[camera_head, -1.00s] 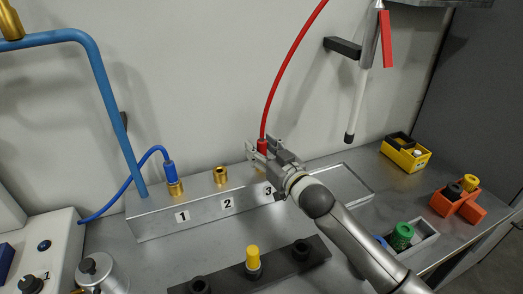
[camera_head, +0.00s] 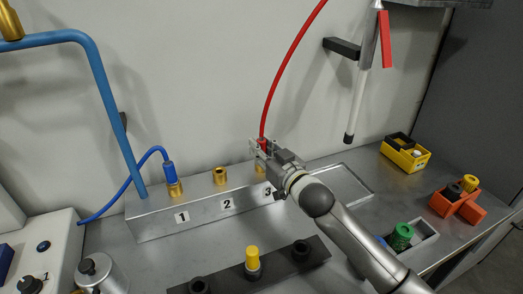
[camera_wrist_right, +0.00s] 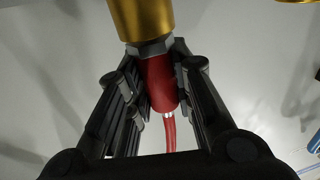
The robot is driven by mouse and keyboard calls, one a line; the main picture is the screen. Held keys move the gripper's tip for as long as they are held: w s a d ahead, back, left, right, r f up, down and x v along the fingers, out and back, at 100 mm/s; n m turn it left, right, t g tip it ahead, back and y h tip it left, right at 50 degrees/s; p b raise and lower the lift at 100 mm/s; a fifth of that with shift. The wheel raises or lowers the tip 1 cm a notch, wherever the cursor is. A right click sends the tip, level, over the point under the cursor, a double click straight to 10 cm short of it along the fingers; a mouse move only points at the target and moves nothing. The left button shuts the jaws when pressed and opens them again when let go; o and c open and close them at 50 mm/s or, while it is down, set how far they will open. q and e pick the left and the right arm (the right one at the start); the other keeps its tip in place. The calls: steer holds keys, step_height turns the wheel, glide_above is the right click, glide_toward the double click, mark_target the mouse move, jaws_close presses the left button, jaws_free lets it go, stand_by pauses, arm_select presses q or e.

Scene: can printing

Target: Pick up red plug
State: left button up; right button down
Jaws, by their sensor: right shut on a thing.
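The red plug (camera_head: 262,145) stands at the brass socket (camera_head: 261,168) above number 3 on the metal block, with its red hose (camera_head: 274,92) running up from it. My right gripper (camera_head: 263,149) is shut on the plug. In the right wrist view the red plug (camera_wrist_right: 160,82) sits between the two black fingers of the right gripper (camera_wrist_right: 158,84), and its metal end meets the brass socket (camera_wrist_right: 140,18). My left gripper is not in view.
The metal block (camera_head: 150,228) also has an empty brass socket (camera_head: 220,176) at 2 and a blue plug (camera_head: 169,172) in socket 1. A black strip (camera_head: 280,263) with a yellow plug (camera_head: 252,257) lies in front. Yellow (camera_head: 406,157) and orange (camera_head: 455,202) boxes stand at the right.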

steer(key=shift+r, duration=0.5)
steer(key=s+a+r+p, duration=0.1)
steer(key=s+a+r, duration=0.2)
steer(key=s+r, duration=0.3)
steer(key=s+a+r+p, duration=0.1)
steer(key=s+a+r, duration=0.2)
steer(key=s+r, duration=0.3)
step_height(320, 180, up, 5)
steer(key=shift+s+f, duration=0.15)
steer(key=shift+s, duration=0.15)
stand_by(0.3)
steer(key=shift+a, duration=0.1)
stand_by(1.5)
